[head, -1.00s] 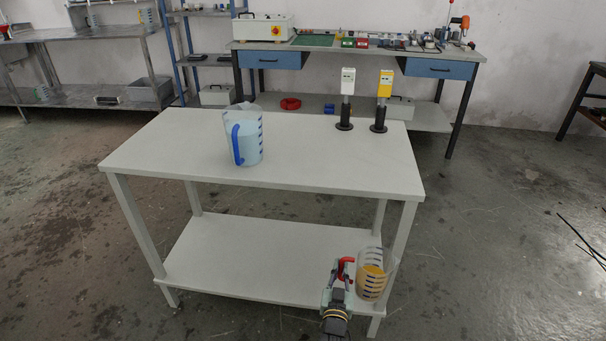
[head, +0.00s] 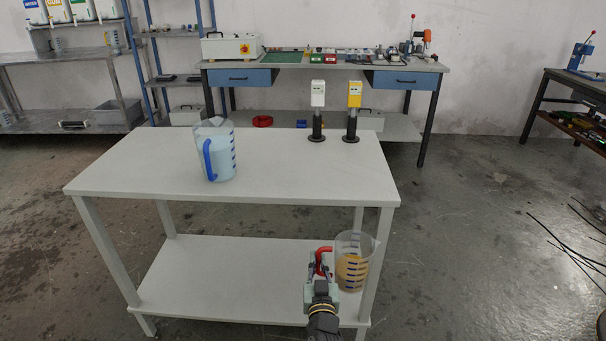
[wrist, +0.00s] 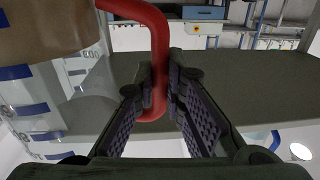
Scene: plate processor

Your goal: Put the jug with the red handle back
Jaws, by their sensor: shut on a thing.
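The jug with the red handle (head: 352,272) is clear, with blue markings and orange-brown contents. It looks about upright in front of the right end of the white table's lower shelf (head: 230,275). I cannot tell whether its base is clear of the shelf. My gripper (head: 321,270) is on the jug's left side, shut on the red handle (head: 325,250). In the wrist view, both fingers (wrist: 160,92) press on the red handle (wrist: 157,45), with the jug wall (wrist: 55,100) on the left.
A jug with a blue handle (head: 218,155) stands on the white tabletop (head: 290,175). Two stands, one white (head: 317,105) and one yellow (head: 353,105), are at its back right. A workbench (head: 310,68) is behind. Shelves with labelled containers (head: 60,10) are back left.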

